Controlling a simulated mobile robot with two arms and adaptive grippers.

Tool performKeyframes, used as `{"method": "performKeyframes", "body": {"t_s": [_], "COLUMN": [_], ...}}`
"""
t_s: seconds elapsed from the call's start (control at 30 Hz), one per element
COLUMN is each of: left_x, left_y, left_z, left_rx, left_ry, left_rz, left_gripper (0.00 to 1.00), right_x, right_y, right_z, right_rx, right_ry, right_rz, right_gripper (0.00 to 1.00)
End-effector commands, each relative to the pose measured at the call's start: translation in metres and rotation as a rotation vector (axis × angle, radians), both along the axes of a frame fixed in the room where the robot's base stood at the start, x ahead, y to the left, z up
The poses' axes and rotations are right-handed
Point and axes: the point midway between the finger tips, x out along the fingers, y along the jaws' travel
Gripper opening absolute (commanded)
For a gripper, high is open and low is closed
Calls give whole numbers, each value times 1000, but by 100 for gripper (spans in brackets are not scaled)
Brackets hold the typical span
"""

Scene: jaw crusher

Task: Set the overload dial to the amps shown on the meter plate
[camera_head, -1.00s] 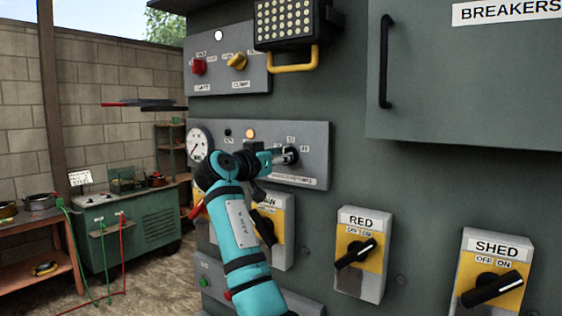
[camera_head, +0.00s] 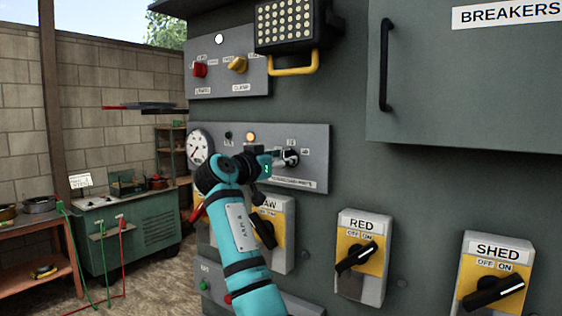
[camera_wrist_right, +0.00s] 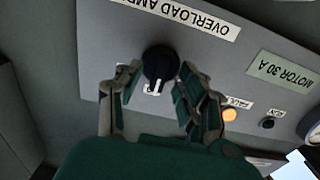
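The overload dial (camera_head: 290,157) is a round black knob on the grey meter panel (camera_head: 318,172). In the wrist view the dial (camera_wrist_right: 160,62) sits under an upside-down "OVERLOAD AMPS" label, and its white mark points down toward a partly hidden scale label. The pale green meter plate (camera_wrist_right: 284,70) reads "MOTOR 30 A". My right gripper (camera_head: 268,164) is just left of the dial in the head view. In the wrist view my right gripper (camera_wrist_right: 158,86) is open, with a finger on either side of the dial and gaps visible. My left gripper is not in view.
A white gauge (camera_head: 200,146) and a lit amber lamp (camera_head: 251,136) are on the same panel. A work lamp (camera_head: 290,27) with a yellow handle juts out above.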

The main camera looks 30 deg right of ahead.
Motion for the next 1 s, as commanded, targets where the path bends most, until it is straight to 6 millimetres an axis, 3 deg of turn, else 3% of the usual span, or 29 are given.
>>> {"method": "performKeyframes", "body": {"t_s": [0.17,0.4,0.6,1.0], "left_x": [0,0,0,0], "left_y": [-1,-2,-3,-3], "left_z": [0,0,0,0], "left_rx": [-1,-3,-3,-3], "left_ry": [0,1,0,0], "left_rz": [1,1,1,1], "left_gripper": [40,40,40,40], "right_x": [-7,-26,-39,-45], "right_y": [20,68,98,111], "right_z": [-1,-1,-1,-1], "right_rx": [-1,1,1,1], "right_ry": [-1,-1,0,1], "right_rz": [3,5,3,1], "right_gripper": [38,38,38,38]}}
